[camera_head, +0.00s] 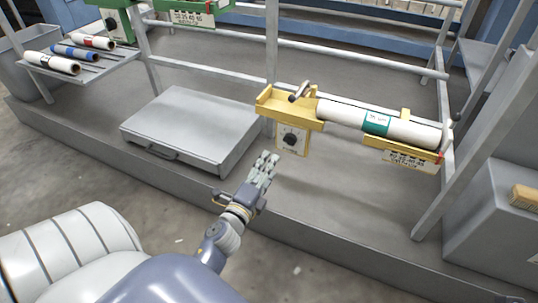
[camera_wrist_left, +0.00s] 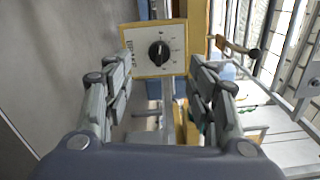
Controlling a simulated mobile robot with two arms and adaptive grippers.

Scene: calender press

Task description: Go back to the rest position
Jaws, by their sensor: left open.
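My left gripper (camera_head: 265,168) reaches in from the lower left in the head view, above the grey platform and to the right of a grey box. In the left wrist view its fingers (camera_wrist_left: 160,85) are spread apart with nothing between them. A yellow-framed dial panel (camera_head: 292,138) with a black knob is just beyond the fingertips; the panel also shows in the left wrist view (camera_wrist_left: 156,49). The gripper looks apart from the panel. My right gripper is in neither view.
A white roll with a green label (camera_head: 376,123) lies in yellow holders. A grey box with a handle (camera_head: 191,130) sits on the platform (camera_head: 330,200). Several rolls (camera_head: 75,52) lie on a rack at the left. Metal rails and a post (camera_head: 475,120) stand at the right.

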